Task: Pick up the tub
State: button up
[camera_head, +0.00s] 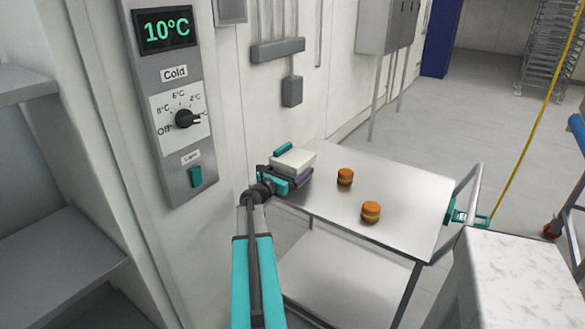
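A pale, off-white block-shaped thing (294,161), which looks like the tub, is at the left back corner of a metal cart top. A purple-grey part (304,178) shows below it. My gripper (284,166) is at its left side, with one teal piece at its far edge and another at its near edge. I cannot tell whether the fingers press on it or stand apart from it. The tub's left and lower sides are partly hidden by my gripper.
The steel cart top (400,200) also bears two round orange-brown filled pieces (345,177) (371,212). A wall panel with a temperature display (166,31) stands left. A marble-topped block (525,280) is at the lower right. The cart top's right side is clear.

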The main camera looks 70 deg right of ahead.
aim_at(293, 159)
jog(key=shift+c, duration=0.3)
jog(key=c, duration=1.3)
jog(key=shift+r, duration=0.2)
jog(key=shift+r+p, duration=1.1)
jog(key=shift+r, duration=0.5)
jog(key=s+a, duration=0.3)
jog(key=s+a+r, duration=0.1)
jog(key=s+a, duration=0.2)
jog(key=s+a+p, duration=0.1)
jog(key=s+a, duration=0.2)
jog(key=s, duration=0.1)
jog(key=shift+a+r, duration=0.15)
jog(key=shift+r, duration=0.2)
jog(key=shift+s+a+p, duration=0.2)
jog(key=shift+s+p, duration=0.05)
jog(key=shift+p, duration=0.85)
